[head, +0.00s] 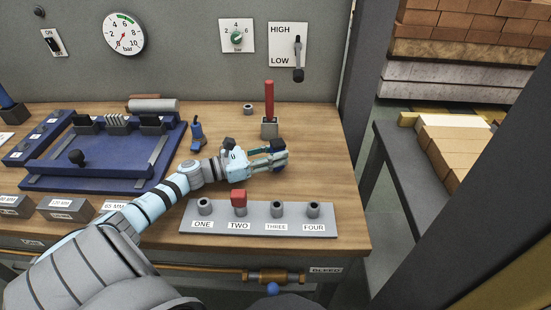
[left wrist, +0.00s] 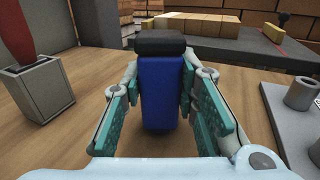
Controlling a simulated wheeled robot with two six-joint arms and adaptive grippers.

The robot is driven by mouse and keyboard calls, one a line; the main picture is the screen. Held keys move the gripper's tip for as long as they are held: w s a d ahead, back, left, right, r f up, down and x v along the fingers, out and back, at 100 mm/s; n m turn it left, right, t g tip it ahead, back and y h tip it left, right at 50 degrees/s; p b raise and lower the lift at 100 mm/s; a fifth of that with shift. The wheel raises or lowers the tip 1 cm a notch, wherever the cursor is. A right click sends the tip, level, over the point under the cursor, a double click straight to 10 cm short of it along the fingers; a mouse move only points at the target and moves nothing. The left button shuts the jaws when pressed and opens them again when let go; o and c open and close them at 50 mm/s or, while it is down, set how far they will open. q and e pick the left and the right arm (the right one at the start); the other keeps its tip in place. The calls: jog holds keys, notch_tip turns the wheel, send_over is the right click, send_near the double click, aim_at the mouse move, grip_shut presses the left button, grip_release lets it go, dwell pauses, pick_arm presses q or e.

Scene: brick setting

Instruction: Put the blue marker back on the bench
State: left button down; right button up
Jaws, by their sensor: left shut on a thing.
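The blue marker, a stubby blue block with a black top, is upright between the fingers of my left gripper (head: 270,159). It shows in the left wrist view (left wrist: 162,95), with a teal-padded finger on each side. In the head view only its dark top (head: 277,145) and some blue below show past the fingers. My left gripper is shut on it, over the right part of the wooden bench (head: 325,165). I cannot tell whether its bottom touches the bench. My right gripper is not in view.
A grey holder (head: 269,129) with a red stick stands just behind the gripper. A grey block with sockets ONE to FOUR (head: 258,218) lies in front, a red piece (head: 239,197) at TWO. A blue fixture (head: 100,160) fills the left. Bare bench lies right of the gripper.

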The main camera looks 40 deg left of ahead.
pick_arm(q)
jog(key=c, duration=1.3)
grip_release()
jog(key=shift+w+f, duration=0.1)
jog(key=p+v, duration=0.1)
jog(key=v, duration=0.6)
jog(key=shift+s+a+p, duration=0.15)
jog(key=shift+s+p, duration=0.1)
jog(key=shift+p, duration=0.05)
